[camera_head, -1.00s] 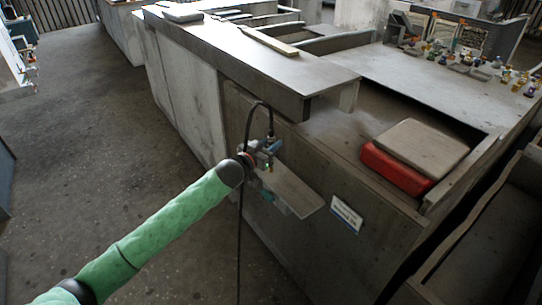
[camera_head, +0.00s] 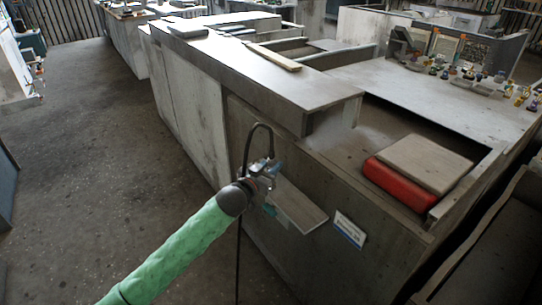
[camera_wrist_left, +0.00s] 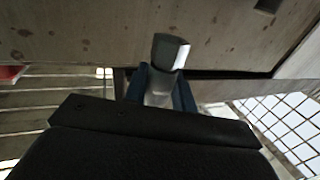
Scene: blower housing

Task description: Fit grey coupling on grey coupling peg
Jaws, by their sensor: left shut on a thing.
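My left gripper (camera_head: 268,172) is in front of the grey cabinet's side, close to a small shelf on it. In the left wrist view its blue fingers (camera_wrist_left: 162,92) are shut on a grey, roughly cylindrical part, which I take for the grey coupling (camera_wrist_left: 168,52). The coupling sticks out beyond the fingertips; its lower part is between the fingers. In the head view the coupling is too small to make out. I cannot pick out the grey coupling peg in either view. My right gripper is not in view.
The small shelf (camera_head: 300,207) juts from the cabinet (camera_head: 340,265) beside a white label (camera_head: 349,229). A red box with a grey lid (camera_head: 398,184) sits in the cabinet's recess. Several small coloured items stand at the back right. The floor at left is clear.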

